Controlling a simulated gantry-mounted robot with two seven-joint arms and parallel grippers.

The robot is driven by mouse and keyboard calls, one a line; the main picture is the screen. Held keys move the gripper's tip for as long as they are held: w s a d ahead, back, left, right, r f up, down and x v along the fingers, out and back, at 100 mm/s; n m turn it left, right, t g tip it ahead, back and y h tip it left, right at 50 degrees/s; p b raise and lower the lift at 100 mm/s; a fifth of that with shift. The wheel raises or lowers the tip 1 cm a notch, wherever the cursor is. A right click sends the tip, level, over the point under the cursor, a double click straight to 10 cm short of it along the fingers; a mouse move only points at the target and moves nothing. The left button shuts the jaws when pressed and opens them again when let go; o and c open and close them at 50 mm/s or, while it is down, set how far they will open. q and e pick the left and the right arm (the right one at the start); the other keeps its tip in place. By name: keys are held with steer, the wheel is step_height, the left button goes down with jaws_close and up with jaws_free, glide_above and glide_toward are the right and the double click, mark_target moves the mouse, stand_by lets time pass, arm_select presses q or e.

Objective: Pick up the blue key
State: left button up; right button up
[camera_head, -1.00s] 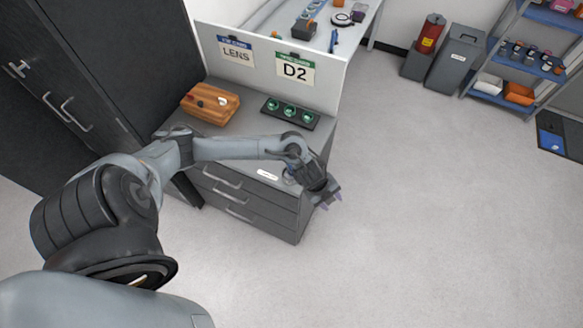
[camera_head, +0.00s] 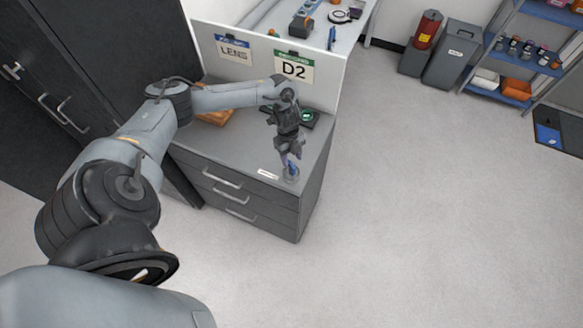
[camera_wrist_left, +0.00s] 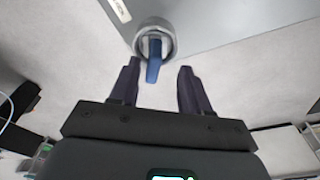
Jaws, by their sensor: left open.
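The blue key (camera_wrist_left: 153,62) stands out of a round grey holder (camera_wrist_left: 165,29) at the top of the left wrist view. In the head view the key (camera_head: 291,167) is small, at the front right corner of the grey drawer cabinet. My left gripper (camera_head: 289,152) is above that corner, pointing down at the key. In the left wrist view the left gripper (camera_wrist_left: 160,68) is open, and the key's near end shows between its fingertips, closer to the left finger. I cannot tell whether a finger touches it. My right gripper is not in view.
The drawer cabinet (camera_head: 240,150) holds a wooden block (camera_head: 216,118) and a dark tray with green round pieces (camera_head: 307,115), both partly hidden by my arm. A white panel (camera_head: 215,62) with LENS and D2 signs rises behind. Open floor lies right.

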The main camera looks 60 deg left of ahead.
mark_target(291, 164)
arm_select(q)
steer(key=f, duration=0.1)
steer(key=d+f, duration=0.1)
steer(key=f+p, duration=0.1)
steer(key=shift+s+d+f, duration=0.25)
steer(key=shift+s+f, duration=0.1)
steer(key=shift+s, duration=0.05)
steer(key=shift+f, duration=0.65)
jaws_close()
